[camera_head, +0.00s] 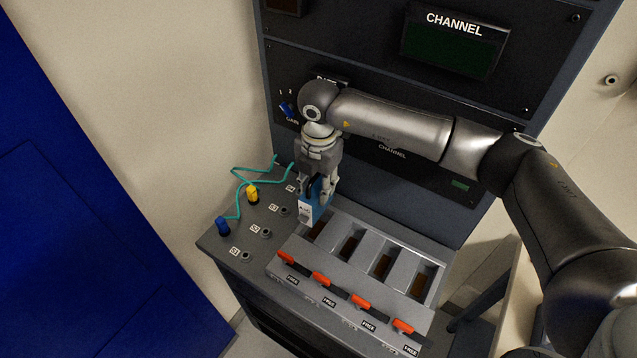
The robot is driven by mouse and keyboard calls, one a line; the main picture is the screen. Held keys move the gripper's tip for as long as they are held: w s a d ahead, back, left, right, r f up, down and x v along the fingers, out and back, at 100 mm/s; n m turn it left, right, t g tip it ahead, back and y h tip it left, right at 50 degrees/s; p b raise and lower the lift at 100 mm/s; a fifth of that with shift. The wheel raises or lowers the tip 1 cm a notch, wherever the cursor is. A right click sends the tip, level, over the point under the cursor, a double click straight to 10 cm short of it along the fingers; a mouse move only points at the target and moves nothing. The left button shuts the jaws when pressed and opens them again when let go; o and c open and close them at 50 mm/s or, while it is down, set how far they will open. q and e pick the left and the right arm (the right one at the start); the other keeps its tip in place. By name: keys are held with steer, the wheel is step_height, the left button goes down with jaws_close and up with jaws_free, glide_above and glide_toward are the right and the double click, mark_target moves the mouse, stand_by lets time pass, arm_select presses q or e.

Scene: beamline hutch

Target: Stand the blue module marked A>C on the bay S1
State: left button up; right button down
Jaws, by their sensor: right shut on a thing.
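The blue module (317,210) has a pale label on its front face; its lettering is too small to read. My right gripper (317,188) points down and is shut on the module's upper part. The module is upright at the leftmost slot (317,232) of the grey bay rack (345,262). I cannot tell whether its lower end is inside the slot or just above it. The other slots to the right look empty. No S1 mark can be read. My left gripper is not in view.
Orange levers (322,279) line the rack's front, above labels reading FREE. Left of the rack are round sockets (246,257), a blue plug (222,226) and a yellow plug (252,195) on green cables. A dark panel with a CHANNEL display (450,50) rises behind.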

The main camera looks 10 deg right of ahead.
mark_target(318, 176)
steer(key=shift+w, duration=0.1)
steer(key=shift+f+b, duration=2.15)
steer(key=shift+f, duration=1.6)
steer(key=shift+f+b, duration=0.5)
steer(key=c, duration=1)
jaws_free()
steer(key=shift+r, duration=0.1)
step_height(318, 176, up, 12)
steer(key=shift+f, duration=0.1)
